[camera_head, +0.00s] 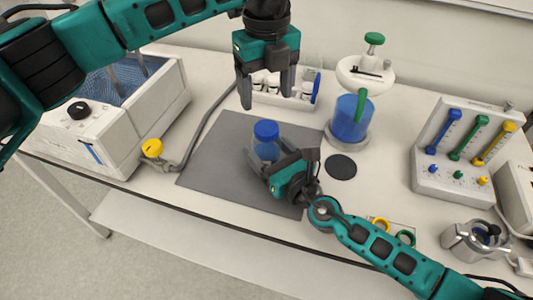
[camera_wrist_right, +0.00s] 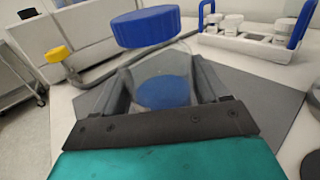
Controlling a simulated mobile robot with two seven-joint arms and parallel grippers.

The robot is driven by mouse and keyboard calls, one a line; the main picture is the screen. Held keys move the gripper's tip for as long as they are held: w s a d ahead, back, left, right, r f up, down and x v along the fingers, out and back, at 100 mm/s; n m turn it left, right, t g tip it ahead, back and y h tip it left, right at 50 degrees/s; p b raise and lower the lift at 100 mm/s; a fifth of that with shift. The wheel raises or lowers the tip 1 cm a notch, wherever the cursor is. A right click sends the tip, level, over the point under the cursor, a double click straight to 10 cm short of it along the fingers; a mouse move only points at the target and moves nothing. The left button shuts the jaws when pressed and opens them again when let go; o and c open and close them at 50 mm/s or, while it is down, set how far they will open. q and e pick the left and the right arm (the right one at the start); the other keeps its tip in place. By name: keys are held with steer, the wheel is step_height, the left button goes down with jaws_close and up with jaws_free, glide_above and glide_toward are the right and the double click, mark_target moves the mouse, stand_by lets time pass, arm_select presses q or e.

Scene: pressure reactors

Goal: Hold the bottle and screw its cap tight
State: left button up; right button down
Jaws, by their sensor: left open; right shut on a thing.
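A clear bottle (camera_wrist_right: 160,75) with blue contents stands upright on the grey mat (camera_head: 215,150). A blue cap (camera_head: 266,131) sits on top of the bottle, and it also shows in the right wrist view (camera_wrist_right: 146,26). I cannot tell how tightly the cap is seated. My right gripper (camera_head: 270,163) is shut on the bottle's body from the front right, with a finger on each side in the right wrist view. My left gripper (camera_head: 267,92) points down, open and empty, above and behind the cap, apart from it.
A white rack (camera_head: 285,100) with small jars and blue handles stands behind the mat. A reactor vessel with blue liquid (camera_head: 350,122) stands to its right. A white bath (camera_head: 120,130) with a yellow-knobbed hose (camera_head: 152,148) is at left. A valve panel (camera_head: 440,180) stands at right.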

mark_target(267, 128)
stand_by(0.3)
arm_select(q)
steer(key=shift+f, duration=4.05)
